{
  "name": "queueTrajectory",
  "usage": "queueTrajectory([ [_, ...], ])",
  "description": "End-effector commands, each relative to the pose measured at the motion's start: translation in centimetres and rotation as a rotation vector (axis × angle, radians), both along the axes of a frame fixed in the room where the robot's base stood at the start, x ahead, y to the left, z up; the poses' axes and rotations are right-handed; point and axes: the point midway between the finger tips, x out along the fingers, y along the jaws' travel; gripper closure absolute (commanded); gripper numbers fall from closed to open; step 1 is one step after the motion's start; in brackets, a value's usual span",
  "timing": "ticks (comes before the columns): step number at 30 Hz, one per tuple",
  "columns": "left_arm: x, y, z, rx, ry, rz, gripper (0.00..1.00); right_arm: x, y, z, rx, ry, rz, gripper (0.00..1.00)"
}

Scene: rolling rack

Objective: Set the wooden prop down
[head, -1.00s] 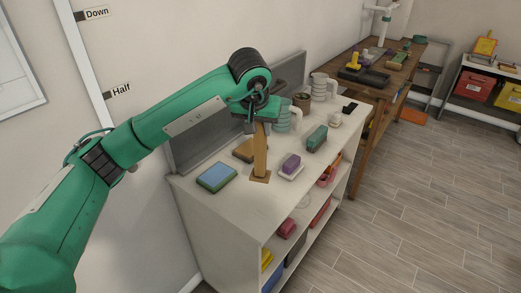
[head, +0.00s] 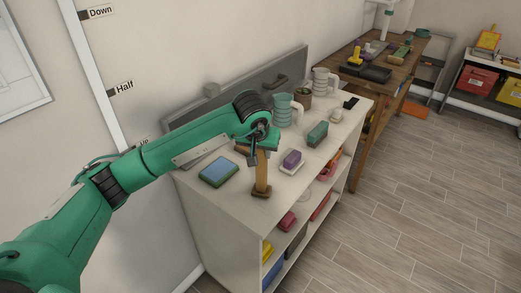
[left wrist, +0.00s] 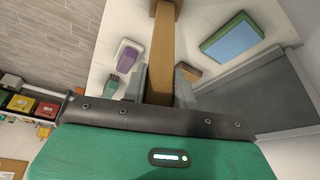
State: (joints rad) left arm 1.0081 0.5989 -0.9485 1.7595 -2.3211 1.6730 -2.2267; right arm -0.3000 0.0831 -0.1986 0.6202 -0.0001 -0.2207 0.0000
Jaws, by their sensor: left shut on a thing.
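The wooden prop (head: 262,172) is a brown upright post with a flat square foot, near the front edge of the white shelf unit's top (head: 229,202). My left gripper (head: 262,147) is shut on its upper part. I cannot tell whether the foot touches the top. My right gripper is not in view.
A blue-green book-like block (head: 218,174) lies left of the prop. A purple block on a white dish (head: 292,163), a green block (head: 317,134) and light green mugs (head: 284,110) stand to the right and behind. A grey panel (head: 230,104) lines the wall side.

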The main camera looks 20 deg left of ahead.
Motion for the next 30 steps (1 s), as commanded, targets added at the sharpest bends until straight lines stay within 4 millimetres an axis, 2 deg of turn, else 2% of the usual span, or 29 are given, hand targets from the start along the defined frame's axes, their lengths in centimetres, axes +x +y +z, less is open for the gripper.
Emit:
queueTrajectory([
  [4, 0.0, 0.0, -0.5, 0.0, -0.001, 0.0, 1.0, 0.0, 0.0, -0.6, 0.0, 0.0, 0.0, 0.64],
  [5, 0.0, 0.0, -0.3, 0.0, 0.0, 0.0, 0.65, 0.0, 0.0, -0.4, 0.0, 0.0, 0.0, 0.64],
  [7, 0.0, 0.0, -0.3, 0.0, 0.0, 0.0, 0.52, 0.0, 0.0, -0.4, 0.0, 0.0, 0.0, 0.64],
  [8, 0.0, 0.0, -0.3, 0.0, 0.0, 0.0, 0.49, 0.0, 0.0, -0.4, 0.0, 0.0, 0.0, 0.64],
  [20, 0.0, 0.0, 0.3, 0.0, -0.001, 0.0, 0.49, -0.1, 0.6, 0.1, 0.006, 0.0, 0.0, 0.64],
  [23, -0.6, -0.1, 1.7, -0.001, -0.005, -0.003, 0.49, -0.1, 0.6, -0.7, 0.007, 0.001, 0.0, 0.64],
  [30, -2.6, -0.1, 6.6, -0.001, -0.005, 0.0, 0.49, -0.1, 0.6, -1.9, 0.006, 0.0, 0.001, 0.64],
])
